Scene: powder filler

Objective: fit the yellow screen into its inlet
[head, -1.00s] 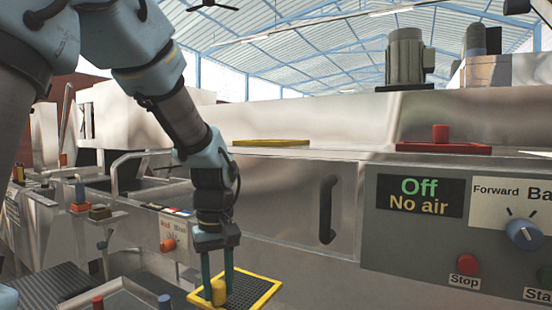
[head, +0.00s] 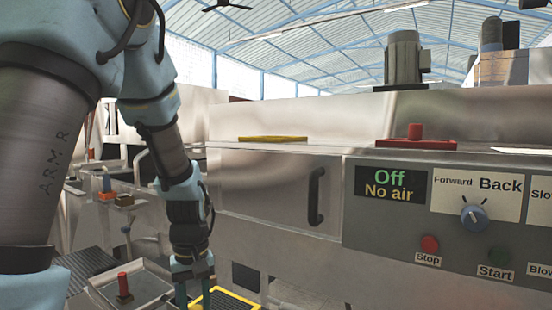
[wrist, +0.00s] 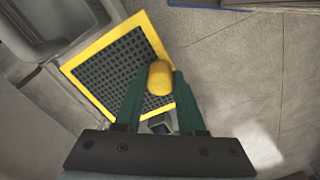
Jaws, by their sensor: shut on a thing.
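The yellow screen (head: 232,297) has a yellow frame around a dark mesh; the bottom edge of the head view cuts it off. The wrist view shows more of it, with its yellow frame (wrist: 134,22) and round yellow knob (wrist: 159,76). My gripper (wrist: 158,84) is shut on the knob, and the screen hangs in the air above the floor. A flat yellow rim (head: 272,139) lies on the machine's top, far above and apart from the screen; it looks like the inlet, but its opening cannot be seen from this low angle.
A red piece with a knob (head: 416,141) sits on the machine top to the right. A dark door handle (head: 316,196) sticks out of the front. The control panel (head: 455,215) reads "Off, No air". A tray with a red knob (head: 123,286) is at lower left.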

